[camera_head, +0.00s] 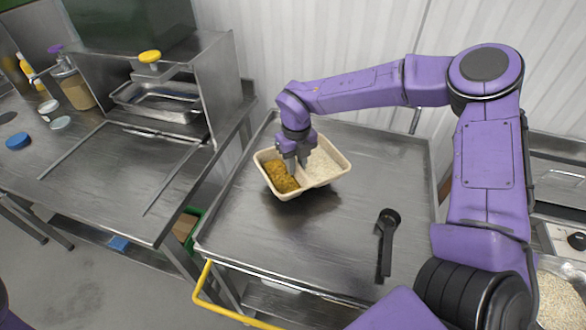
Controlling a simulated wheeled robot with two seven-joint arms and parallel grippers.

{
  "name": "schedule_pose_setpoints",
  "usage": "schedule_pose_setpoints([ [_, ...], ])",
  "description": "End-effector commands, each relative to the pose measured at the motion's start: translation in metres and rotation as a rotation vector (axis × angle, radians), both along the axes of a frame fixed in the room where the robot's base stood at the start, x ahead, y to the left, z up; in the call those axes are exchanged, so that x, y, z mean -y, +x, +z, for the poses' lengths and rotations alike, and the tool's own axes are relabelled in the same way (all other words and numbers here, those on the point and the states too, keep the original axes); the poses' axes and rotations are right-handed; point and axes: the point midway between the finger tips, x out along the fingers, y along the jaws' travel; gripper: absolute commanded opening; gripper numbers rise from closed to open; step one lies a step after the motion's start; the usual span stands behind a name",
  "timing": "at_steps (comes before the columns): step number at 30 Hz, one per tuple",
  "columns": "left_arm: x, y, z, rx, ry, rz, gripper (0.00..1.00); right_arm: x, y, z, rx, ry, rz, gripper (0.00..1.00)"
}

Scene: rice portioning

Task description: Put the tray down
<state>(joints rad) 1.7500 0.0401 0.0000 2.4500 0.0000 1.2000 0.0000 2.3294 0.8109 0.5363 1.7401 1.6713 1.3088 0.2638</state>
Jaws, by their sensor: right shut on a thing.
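A cream two-compartment tray (337,176) is over the steel cart top, slightly tilted in the picture. Its left compartment holds a yellow-brown food (280,176) and its right compartment holds white rice (322,166). My right gripper (297,168) reaches down from above at the tray's middle and is shut on it; the fingertips are partly hidden by the tray. A dark shadow lies under and beside the tray. I cannot tell whether it touches the cart top. My left gripper is out of view.
The steel cart top (370,150) has free room around the tray. A black scoop (386,240) lies on its right part. A yellow rail (225,308) runs along the front. A steel bench (110,185) with bottles and lids stands at left. A rice container (560,300) is at lower right.

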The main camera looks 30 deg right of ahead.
Motion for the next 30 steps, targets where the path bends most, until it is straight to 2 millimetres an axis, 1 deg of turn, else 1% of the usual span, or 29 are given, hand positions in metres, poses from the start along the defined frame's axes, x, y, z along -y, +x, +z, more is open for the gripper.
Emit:
schedule_pose_setpoints([
  [3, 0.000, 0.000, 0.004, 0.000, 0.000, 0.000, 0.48, -0.003, 0.009, -0.011, -0.002, -0.001, 0.000, 0.00],
  [6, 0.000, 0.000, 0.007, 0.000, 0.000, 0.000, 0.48, -0.003, 0.010, -0.030, -0.003, -0.001, 0.000, 0.00],
  [9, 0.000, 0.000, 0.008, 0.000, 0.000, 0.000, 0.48, -0.003, 0.010, -0.041, 0.000, 0.000, 0.001, 0.00],
  [18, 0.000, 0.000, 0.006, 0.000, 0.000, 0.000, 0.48, -0.003, 0.010, -0.045, 0.000, 0.000, 0.000, 0.00],
  [19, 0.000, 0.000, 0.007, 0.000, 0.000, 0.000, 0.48, -0.003, 0.010, -0.044, 0.000, 0.000, 0.000, 0.35],
  [20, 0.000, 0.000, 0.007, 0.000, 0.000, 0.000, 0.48, -0.003, 0.010, -0.044, 0.000, 0.000, 0.000, 0.45],
  [21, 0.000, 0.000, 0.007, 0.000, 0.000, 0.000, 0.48, -0.003, 0.010, -0.044, 0.000, 0.000, 0.000, 0.51],
  [28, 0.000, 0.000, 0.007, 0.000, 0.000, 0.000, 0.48, -0.003, 0.009, -0.044, 0.000, 0.000, 0.000, 0.51],
  [30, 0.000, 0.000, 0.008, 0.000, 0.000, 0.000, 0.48, -0.003, 0.010, -0.041, 0.001, 0.000, 0.000, 0.51],
])
